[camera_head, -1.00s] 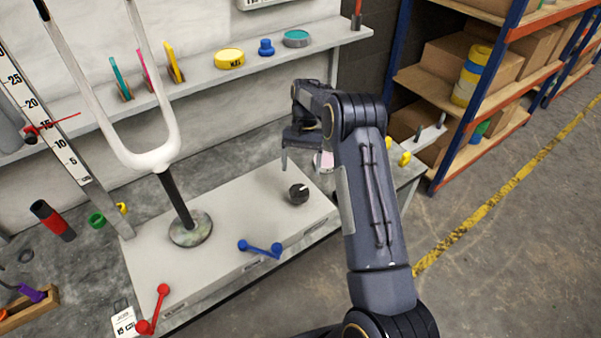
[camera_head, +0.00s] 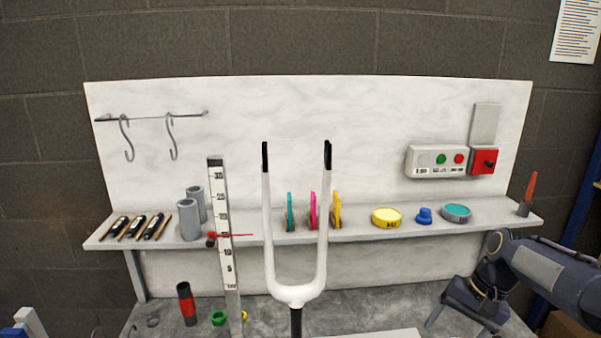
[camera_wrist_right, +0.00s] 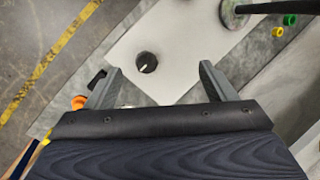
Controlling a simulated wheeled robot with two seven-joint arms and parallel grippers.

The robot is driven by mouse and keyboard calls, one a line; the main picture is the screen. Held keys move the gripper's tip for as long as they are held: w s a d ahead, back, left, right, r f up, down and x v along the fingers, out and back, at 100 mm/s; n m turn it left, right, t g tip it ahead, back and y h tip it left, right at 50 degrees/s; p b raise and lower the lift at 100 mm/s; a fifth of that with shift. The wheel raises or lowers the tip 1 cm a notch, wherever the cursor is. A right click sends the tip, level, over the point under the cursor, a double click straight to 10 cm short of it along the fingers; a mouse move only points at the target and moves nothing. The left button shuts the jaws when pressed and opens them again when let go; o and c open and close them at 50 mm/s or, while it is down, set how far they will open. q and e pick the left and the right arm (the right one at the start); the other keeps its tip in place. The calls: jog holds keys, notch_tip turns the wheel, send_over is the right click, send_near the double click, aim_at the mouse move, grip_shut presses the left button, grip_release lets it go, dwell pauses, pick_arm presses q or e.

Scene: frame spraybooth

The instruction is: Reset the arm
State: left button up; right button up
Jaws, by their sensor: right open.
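My right arm comes in from the right edge of the head view, over the right part of the bench. Its gripper (camera_head: 463,315) points down to the left, partly cut off by the bottom edge. In the right wrist view the two fingers of my right gripper (camera_wrist_right: 162,88) stand wide apart with nothing between them. A black knob (camera_wrist_right: 146,62) on a light grey box (camera_wrist_right: 175,40) lies beyond the fingertips, apart from them. My left gripper does not show.
A white fork (camera_head: 295,290) stands upright at the middle, beside a scale post (camera_head: 228,265). A shelf (camera_head: 360,236) behind carries discs, tins and pens. A control box (camera_head: 436,161) hangs at right. A red and black cylinder (camera_head: 187,303) stands on the bench at left.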

jog(key=s+a+r+n+t+p, duration=0.25)
jog(key=s+a+r, duration=0.25)
jog(key=s+r, duration=0.45)
jog(key=s+a+f+n+t+p, duration=0.1)
jog(key=s+a, duration=0.2)
jog(key=s, duration=0.3)
jog(key=s+a+f+n+t, duration=0.1)
jog(key=s+a+f+t, duration=0.1)
jog(key=s, duration=0.5)
jog(key=shift+s+a+f+p, duration=0.2)
jog(key=shift+a+p, duration=0.2)
jog(key=shift+a, duration=0.15)
